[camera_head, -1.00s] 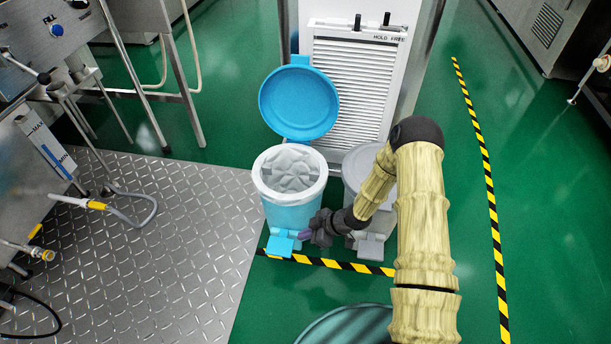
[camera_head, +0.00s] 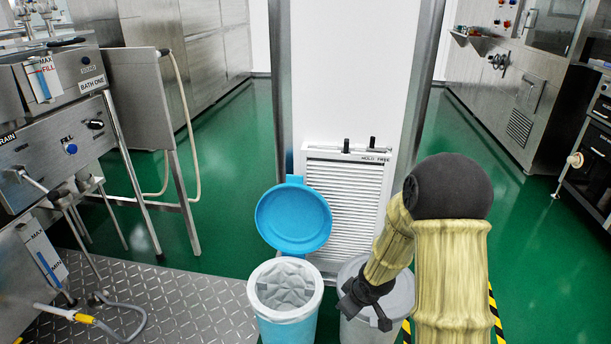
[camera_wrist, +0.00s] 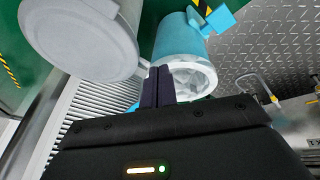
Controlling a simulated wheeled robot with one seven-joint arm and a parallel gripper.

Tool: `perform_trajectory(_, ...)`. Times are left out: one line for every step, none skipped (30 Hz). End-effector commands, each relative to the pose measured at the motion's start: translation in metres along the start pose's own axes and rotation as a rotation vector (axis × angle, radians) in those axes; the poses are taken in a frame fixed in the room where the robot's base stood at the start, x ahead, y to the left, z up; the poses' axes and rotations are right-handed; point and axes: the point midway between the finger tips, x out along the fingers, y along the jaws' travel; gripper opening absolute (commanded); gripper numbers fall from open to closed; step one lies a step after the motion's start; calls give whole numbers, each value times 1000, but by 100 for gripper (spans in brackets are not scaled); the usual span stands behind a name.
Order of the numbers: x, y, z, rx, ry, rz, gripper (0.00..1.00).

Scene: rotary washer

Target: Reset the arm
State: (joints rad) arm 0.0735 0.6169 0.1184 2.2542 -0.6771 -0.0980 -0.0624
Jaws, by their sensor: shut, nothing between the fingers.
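My gripper (camera_head: 364,302) hangs in front of the grey bin in the head view, partly covering it. In the wrist view its two dark fingers (camera_wrist: 158,86) are pressed together with nothing between them. The blue pedal bin (camera_head: 287,312) stands just left of my gripper with its blue lid (camera_head: 293,217) swung up and open. A pale crumpled liner (camera_head: 287,287) shows inside. In the wrist view the blue bin (camera_wrist: 180,38) appears beyond the fingertips, with its blue pedal (camera_wrist: 221,20) at the top. I see no contact between the fingers and either bin.
The grey bin (camera_head: 400,296) stands right of the blue bin, its lid closed in the wrist view (camera_wrist: 80,35). A white louvred panel (camera_head: 345,200) is behind both. A steel bath machine (camera_head: 60,130) and hose (camera_head: 120,325) are at left. Green floor is open at right.

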Motion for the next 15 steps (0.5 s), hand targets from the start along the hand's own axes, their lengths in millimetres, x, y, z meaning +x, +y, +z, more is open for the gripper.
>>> perform_trajectory(-26, 4, 1, 47, -17, 28, 0)
perform_trajectory(-37, 5, 4, 79, -31, 40, 0)
perform_trajectory(-52, 6, 8, 121, -46, 57, 0)
perform_trajectory(-64, 5, 11, 153, -57, 67, 0)
perform_trajectory(-75, 5, 14, 186, -68, 77, 0)
perform_trajectory(-90, 4, 18, 230, -82, 89, 0)
perform_trajectory(-101, 2, 21, 264, -90, 97, 0)
perform_trajectory(-112, 0, 25, 299, -100, 103, 0)
perform_trajectory(-126, -2, 29, 345, -109, 111, 0)
perform_trajectory(-136, -5, 33, 378, -117, 114, 0)
perform_trajectory(-145, -8, 36, 410, -122, 117, 0)
perform_trajectory(-156, -12, 40, 451, -130, 118, 0)
perform_trajectory(-163, -15, 43, 478, -134, 119, 0)
perform_trajectory(-170, -18, 45, 504, -138, 118, 0)
perform_trajectory(-178, -22, 49, 536, -143, 117, 0)
